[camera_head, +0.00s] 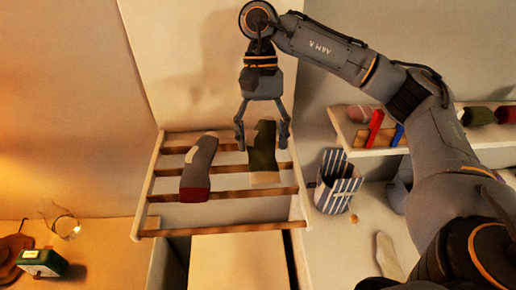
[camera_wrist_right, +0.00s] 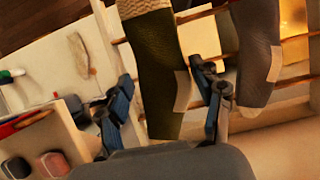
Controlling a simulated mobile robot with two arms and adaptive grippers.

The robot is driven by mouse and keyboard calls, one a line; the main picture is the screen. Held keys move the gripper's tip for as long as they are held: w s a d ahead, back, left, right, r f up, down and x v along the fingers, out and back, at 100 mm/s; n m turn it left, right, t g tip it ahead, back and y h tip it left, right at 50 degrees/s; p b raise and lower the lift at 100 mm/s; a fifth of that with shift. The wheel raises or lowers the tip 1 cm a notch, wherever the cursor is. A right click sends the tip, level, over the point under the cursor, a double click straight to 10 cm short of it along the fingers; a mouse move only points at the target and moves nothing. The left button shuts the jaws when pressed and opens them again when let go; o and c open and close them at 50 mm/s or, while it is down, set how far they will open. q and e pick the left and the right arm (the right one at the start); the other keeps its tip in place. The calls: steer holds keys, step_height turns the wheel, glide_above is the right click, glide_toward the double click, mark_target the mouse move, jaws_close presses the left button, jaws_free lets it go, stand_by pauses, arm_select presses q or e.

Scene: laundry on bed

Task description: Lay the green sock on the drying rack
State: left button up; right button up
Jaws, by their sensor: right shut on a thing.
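The green sock (camera_head: 263,158) is dark green with a beige end and patch. My right gripper (camera_head: 262,137) is over the right part of the wooden drying rack (camera_head: 225,229), shut on the sock with a finger on each side. The sock hangs over the rack's bars; whether the bars bear its weight I cannot tell. In the right wrist view the green sock (camera_wrist_right: 160,75) runs between the two fingers of the right gripper (camera_wrist_right: 165,100). A grey sock (camera_head: 199,168) with a red end lies across the bars to the left, apart from the green one. My left gripper is out of view.
A blue-and-white striped container (camera_head: 337,183) stands right of the rack. A shelf (camera_head: 376,151) behind it holds red and blue items and rolled socks. A beige sock (camera_head: 387,255) lies on the pale surface at right. A green box (camera_head: 42,262) is at far left.

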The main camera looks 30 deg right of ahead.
mark_target(258, 138)
steer(key=shift+w+a+f, duration=0.15)
steer(key=shift+a+f, duration=0.05)
steer(key=f+p, duration=0.3)
steer(key=shift+w+a, duration=0.1)
steer(key=shift+w, duration=0.15)
steer(key=shift+f, duration=0.3)
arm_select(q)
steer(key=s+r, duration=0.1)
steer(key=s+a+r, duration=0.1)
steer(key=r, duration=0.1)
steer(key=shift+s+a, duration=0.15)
arm_select(e)
steer(key=shift+s, duration=0.1)
steer(key=shift+f, duration=0.1)
steer(key=shift+f+b, duration=0.15)
steer(key=shift+b, duration=0.15)
steer(key=o, duration=1)
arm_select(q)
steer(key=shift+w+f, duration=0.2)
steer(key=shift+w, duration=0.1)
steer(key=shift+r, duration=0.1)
